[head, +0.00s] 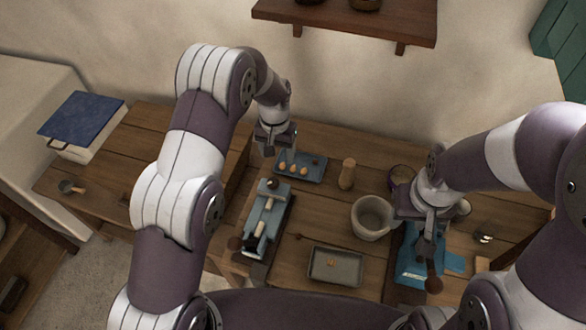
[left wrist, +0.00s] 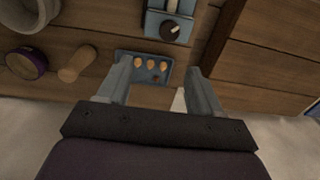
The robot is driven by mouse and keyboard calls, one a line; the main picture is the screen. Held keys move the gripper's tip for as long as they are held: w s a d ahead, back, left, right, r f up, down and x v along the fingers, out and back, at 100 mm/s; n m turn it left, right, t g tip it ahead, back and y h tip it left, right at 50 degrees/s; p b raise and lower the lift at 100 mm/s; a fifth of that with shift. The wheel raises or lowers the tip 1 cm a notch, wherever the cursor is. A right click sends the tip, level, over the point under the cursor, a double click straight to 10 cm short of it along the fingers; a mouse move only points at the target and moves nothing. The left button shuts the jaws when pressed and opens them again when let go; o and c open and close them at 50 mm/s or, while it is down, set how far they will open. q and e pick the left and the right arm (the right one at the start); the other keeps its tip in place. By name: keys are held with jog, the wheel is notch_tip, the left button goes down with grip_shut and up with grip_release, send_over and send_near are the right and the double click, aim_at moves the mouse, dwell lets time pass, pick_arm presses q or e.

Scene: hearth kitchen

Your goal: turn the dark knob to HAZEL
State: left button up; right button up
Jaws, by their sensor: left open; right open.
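A dark round knob (left wrist: 171,29) with a pale mark sits on the end of a blue-grey device (left wrist: 152,28) in the left wrist view. In the head view the knob (head: 271,184) is small, at the far end of the device (head: 279,222). No HAZEL lettering is legible. My left gripper (head: 273,147) is open and empty, pointing down beyond the knob, apart from it. In the left wrist view its fingers (left wrist: 160,88) frame a blue tray, with the knob above them in the picture. My right gripper (head: 427,230) is open at the right, over a blue device (head: 408,263).
The blue tray (head: 314,177) holds several small orange-brown items. A wooden pepper-mill-like object (head: 347,174), a pale pot (head: 370,217) and a grey tray (head: 335,265) stand on the wooden worktop. A shelf (head: 345,18) hangs on the wall behind. Bare wood lies between device and pot.

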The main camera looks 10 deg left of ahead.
aim_at(273, 181)
pick_arm(q)
jog(key=a+f, duration=0.1)
jog(key=s+a+f+p, duration=0.1)
jog(key=f, duration=0.1)
jog(key=a+f+p, duration=0.1)
jog(key=f, duration=0.1)
jog(key=shift+s+f, duration=0.15)
jog(key=shift+s, duration=0.1)
jog(key=f, duration=0.2)
jog(key=d+f+p, duration=0.1)
jog(key=w+f+p, duration=0.1)
jog(key=f, duration=0.1)
jog(key=shift+d+f, duration=0.3)
jog(key=shift+f, duration=0.45)
jog(key=shift+s+a+f, duration=0.1)
jog(key=shift+s+f, duration=0.05)
jog(key=shift+s+a+f, duration=0.1)
jog(key=shift+s+a, duration=0.05)
jog(key=shift+a, duration=0.2)
jog(key=shift+d, duration=0.2)
jog(key=c, duration=1.1)
jog(key=shift+o, duration=0.2)
pick_arm(e)
jog(key=r, duration=0.1)
jog(key=a+r, duration=0.1)
jog(key=r, duration=0.1)
jog(key=a+r, duration=0.1)
jog(key=r, duration=0.1)
jog(key=shift+s, duration=0.2)
